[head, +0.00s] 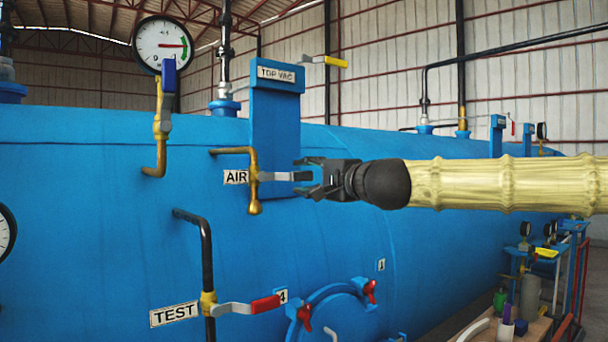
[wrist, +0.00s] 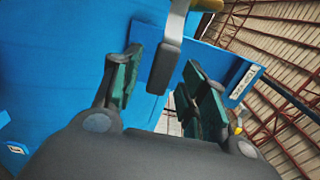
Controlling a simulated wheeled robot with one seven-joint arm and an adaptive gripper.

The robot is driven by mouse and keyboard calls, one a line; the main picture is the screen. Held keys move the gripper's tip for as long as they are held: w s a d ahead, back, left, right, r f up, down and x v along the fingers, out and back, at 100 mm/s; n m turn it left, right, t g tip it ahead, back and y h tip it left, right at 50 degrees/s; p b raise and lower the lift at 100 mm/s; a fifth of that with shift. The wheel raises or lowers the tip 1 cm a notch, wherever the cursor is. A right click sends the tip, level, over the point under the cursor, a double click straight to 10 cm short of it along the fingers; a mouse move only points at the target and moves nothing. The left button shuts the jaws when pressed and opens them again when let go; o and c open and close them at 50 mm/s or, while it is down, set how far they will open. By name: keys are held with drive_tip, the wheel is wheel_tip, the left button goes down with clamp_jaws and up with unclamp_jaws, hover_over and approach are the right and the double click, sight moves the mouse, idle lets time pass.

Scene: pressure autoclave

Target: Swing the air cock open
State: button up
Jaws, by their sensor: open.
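The air cock (head: 254,180) is a brass valve on a bent brass pipe beside the AIR label (head: 236,177). Its lever (head: 276,176) sticks out level to the right, grey metal with a dark grip. My gripper (head: 304,176) comes in from the right, its jaws open around the lever's grip end. In the wrist view the dark grip (wrist: 164,68) hangs between the two green-padded fingers, with a gap visible on both sides. The grip's far end is partly hidden by my gripper in the head view.
The blue autoclave body (head: 110,230) lies close behind the lever. A TOP VAC plate (head: 277,75) stands just above. Below are the TEST valve's red-tipped lever (head: 250,306) and a round hatch (head: 335,310). A pressure gauge (head: 162,44) is at upper left.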

drive_tip(key=shift+x, duration=1.05)
clamp_jaws()
